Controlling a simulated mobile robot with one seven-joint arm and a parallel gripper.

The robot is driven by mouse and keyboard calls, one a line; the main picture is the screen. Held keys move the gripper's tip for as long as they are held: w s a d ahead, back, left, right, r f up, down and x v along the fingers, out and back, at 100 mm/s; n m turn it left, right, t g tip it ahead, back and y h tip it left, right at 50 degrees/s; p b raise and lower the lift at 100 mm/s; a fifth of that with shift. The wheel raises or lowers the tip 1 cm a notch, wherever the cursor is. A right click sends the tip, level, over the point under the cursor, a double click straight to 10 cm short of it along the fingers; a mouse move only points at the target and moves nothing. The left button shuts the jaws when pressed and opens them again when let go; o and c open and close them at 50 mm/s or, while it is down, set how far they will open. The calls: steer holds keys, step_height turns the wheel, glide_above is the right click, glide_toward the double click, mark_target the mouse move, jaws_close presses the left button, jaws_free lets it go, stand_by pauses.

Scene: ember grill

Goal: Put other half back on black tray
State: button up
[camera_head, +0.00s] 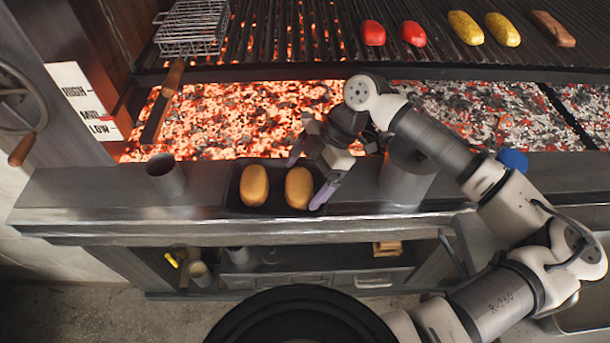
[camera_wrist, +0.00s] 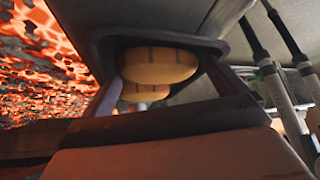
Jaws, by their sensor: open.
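The black tray (camera_head: 271,198) sits on the metal ledge in front of the coals. Two golden bun halves lie in it side by side, a left half (camera_head: 254,186) and a right half (camera_head: 299,188). My gripper (camera_head: 306,178) is open at the right half, with one purple finger toward its far side and the other at its near right. In the wrist view, one half (camera_wrist: 160,64) shows large between the spread fingers, and another half (camera_wrist: 146,92) shows partly behind it. I cannot tell whether the fingers touch the bun.
Glowing coals (camera_head: 230,118) lie just behind the ledge. A metal cup (camera_head: 166,176) stands left of the tray, and a larger metal container (camera_head: 406,178) stands close to its right. Red and yellow food items (camera_head: 373,33) lie on the grill above.

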steer(key=b+v, duration=0.1)
steer(key=v, duration=1)
steer(key=shift+r, duration=0.3)
steer(key=shift+d, duration=0.15)
